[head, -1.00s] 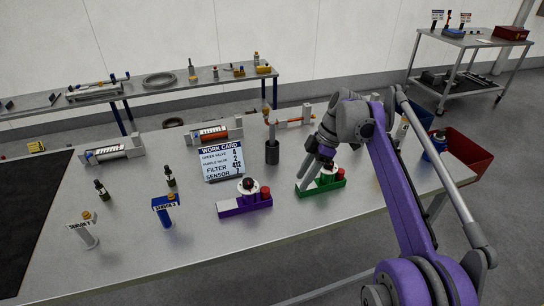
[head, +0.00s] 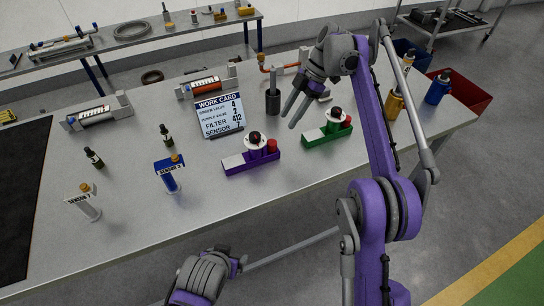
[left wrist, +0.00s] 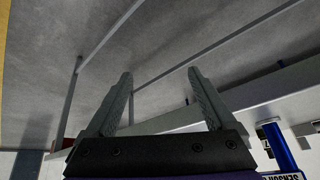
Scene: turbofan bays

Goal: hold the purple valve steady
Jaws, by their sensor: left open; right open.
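The purple valve (head: 250,158) sits on the bench, a purple base with a white dial, a dark knob and a red cap. My right gripper (head: 290,119) is open and empty, raised above the bench between the purple valve and the green valve (head: 327,132), apart from both. My left gripper (head: 238,264) is low, in front of the bench's near edge and well short of the purple valve. The left wrist view shows its two fingers (left wrist: 160,78) apart with nothing between them; the purple valve is not in that view.
The work card (head: 220,113) stands behind the purple valve, with a dark cylinder (head: 273,102) to its right. A blue sensor stand (head: 168,172) and a white one (head: 84,203) are to the left. Bare bench top (head: 210,215) lies in front of the valve.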

